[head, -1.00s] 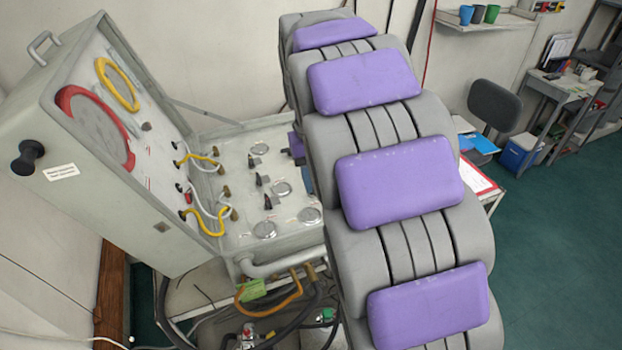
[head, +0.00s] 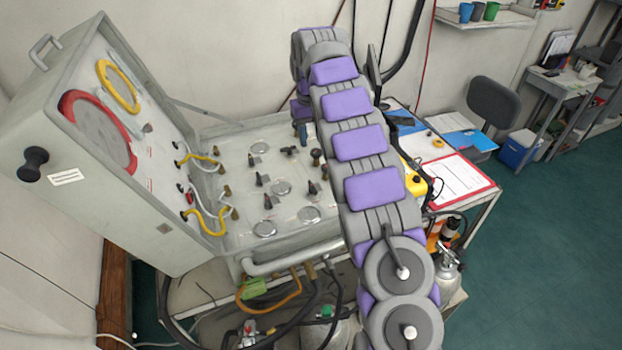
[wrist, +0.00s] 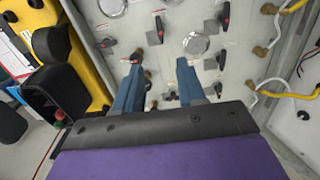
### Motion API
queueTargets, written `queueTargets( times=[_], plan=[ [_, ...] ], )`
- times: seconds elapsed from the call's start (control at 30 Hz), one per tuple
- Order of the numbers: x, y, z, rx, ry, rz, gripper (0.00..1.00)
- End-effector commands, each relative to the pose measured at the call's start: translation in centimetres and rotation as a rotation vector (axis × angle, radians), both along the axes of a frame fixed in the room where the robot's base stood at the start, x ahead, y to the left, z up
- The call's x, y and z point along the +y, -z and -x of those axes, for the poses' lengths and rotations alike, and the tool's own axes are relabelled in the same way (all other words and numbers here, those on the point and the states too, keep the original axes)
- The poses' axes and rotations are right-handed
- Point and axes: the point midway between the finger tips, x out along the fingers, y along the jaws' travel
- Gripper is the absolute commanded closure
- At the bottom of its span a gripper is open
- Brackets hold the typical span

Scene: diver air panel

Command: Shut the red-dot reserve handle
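The air panel (head: 240,205) lies in the open grey case and carries several black lever handles, gauges and brass fittings. In the wrist view, handles stand at the top middle (wrist: 159,28), the upper left (wrist: 107,43) and the right (wrist: 221,60). My gripper (wrist: 158,75) is open, with two blue fingers spread above the panel. A dark handle (wrist: 136,56) shows close to the left fingertip; contact cannot be told. Nothing is seen held. In the head view, my arm hides the panel's right part.
Yellow and white hoses (head: 205,215) link the panel and the raised lid (head: 120,130). A yellow case (wrist: 85,60) with a black part stands beside the panel. A red-framed clipboard (head: 460,180) lies on the table at right. Gas cylinders (head: 448,268) stand below.

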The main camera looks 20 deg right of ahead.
Motion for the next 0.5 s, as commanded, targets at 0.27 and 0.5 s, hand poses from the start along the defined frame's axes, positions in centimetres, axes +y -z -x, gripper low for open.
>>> queueTargets(
  times=[0.27, 0.5],
  plan=[
    [-0.5, 1.0, -1.2, -0.012, -0.019, -0.017, 0.6],
    [-0.5, 2.9, -1.1, -0.008, -0.018, -0.017, 0.6]
  ],
)
